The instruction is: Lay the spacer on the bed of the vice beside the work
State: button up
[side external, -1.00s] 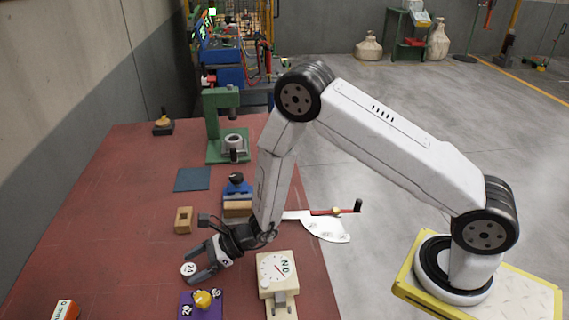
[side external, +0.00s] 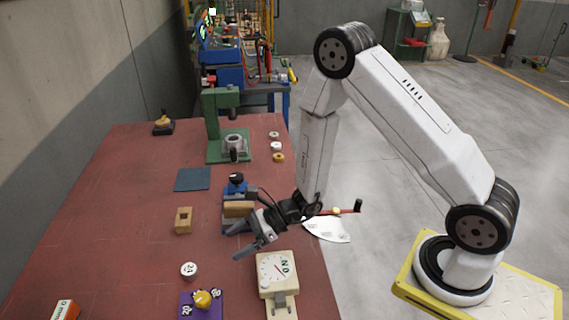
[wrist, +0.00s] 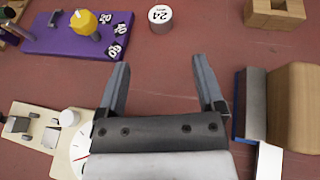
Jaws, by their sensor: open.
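A short white disc marked 24 (side external: 189,269), which looks like a spacer, lies flat on the red bench. It also shows beyond my fingertips in the wrist view (wrist: 161,17). The blue vice (side external: 236,187) stands further back, with a tan wooden block (side external: 238,209) at its jaws. The wrist view shows the vice's grey and blue jaw (wrist: 250,105) and the block (wrist: 296,105) at the right edge. My gripper (side external: 234,244) is open and empty, in front of the vice and right of the disc. The vice bed is mostly hidden.
A cream dial device (side external: 277,268) stands close below my gripper. A wooden block with a hole (side external: 183,220) lies left of the vice. A green press (side external: 222,115) stands behind. Left bench is largely clear.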

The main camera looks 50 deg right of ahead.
dwell(0.6)
jog(key=shift+s+a+r+n+g, duration=0.25)
jog(key=shift+s+n+g, duration=0.15)
jog(key=shift+s+n, duration=0.1)
jog(key=s+n+g, duration=0.1)
jog(key=s+n, duration=0.1)
jog(key=s+r+n+g, duration=0.1)
jog(key=s+n+g, duration=0.1)
jog(key=s+r+n+g, duration=0.1)
jog(key=s+n, duration=0.1)
jog(key=shift+a+r+g+h, duration=0.15)
jog(key=shift+r+g+h, duration=0.05)
jog(key=shift+g+h, duration=0.2)
jog(key=s+d+n+g+h, duration=0.1)
jog(key=n, duration=0.1)
jog(key=s+d+r+n+h, duration=0.1)
jog(key=s+n, duration=0.1)
jog(key=s+d+n+g+h, duration=0.1)
jog(key=shift+s+r+n+g, duration=0.2)
jog(key=shift+s+n+g, duration=0.1)
jog(key=shift+n, duration=0.1)
jog(key=d+r+n+t+h, duration=0.3)
jog(key=d+r+n+h, duration=0.2)
jog(key=d+n+h, duration=0.2)
jog(key=d+n, duration=0.2)
jog(key=n, duration=0.2)
jog(key=shift+s+d+r+n+t+h, duration=0.2)
jog(key=shift+d+r+n+t+h, duration=0.1)
jog(key=shift+d+r, duration=0.1)
jog(key=shift+o, duration=0.5)
